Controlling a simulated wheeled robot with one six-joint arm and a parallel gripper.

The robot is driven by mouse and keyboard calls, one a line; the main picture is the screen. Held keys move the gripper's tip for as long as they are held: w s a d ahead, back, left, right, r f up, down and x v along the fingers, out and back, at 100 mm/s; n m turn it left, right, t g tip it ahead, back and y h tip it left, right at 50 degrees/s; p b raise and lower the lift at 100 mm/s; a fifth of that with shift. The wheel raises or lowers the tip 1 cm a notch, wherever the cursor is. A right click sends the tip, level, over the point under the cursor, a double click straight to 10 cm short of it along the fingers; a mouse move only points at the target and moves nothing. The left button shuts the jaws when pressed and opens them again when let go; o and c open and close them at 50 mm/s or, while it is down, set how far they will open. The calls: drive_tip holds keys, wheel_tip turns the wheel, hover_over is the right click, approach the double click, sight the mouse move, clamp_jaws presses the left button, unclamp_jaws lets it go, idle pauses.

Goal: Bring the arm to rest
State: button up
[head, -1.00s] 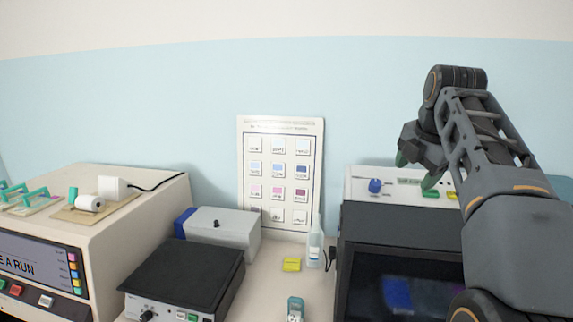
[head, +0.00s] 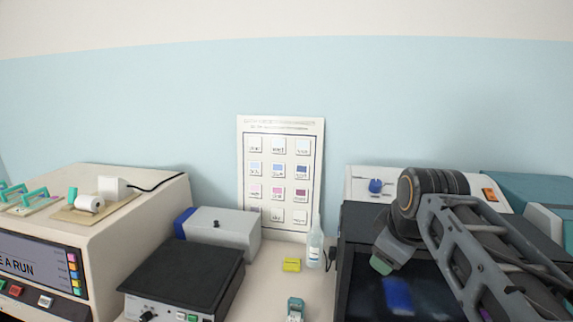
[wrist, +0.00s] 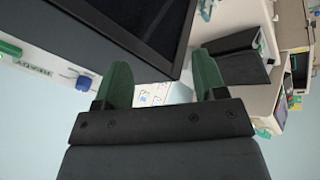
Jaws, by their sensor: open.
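My gripper (wrist: 163,84) shows in the wrist view with its two green fingertips spread apart and nothing between them. In the head view, my arm is folded low at the right, and one green fingertip (head: 381,264) shows in front of the dark-fronted machine (head: 352,228). The other fingertip is hidden behind the arm there. The machine's dark screen also fills the upper left of the wrist view (wrist: 130,22). I cannot tell the exact gap between the gripper and the machine.
A black-topped box (head: 185,268) and a grey box (head: 222,228) stand left of centre. A clear bottle (head: 315,250), a yellow block (head: 291,265) and a small teal item (head: 295,308) are on the bench. A stainer-like machine (head: 120,225) stands at the left. Air above is free.

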drive_tip(key=s+a+f+m+b, duration=0.1)
drive_tip(key=s+f+m, duration=0.3)
drive_tip(key=f, duration=0.5)
drive_tip(key=s+a+f+m+b, duration=0.2)
drive_tip(key=s+f+m+b, duration=0.1)
drive_tip(key=f, duration=0.6)
drive_tip(key=shift+s+m, duration=0.55)
drive_tip(key=shift+m, duration=0.45)
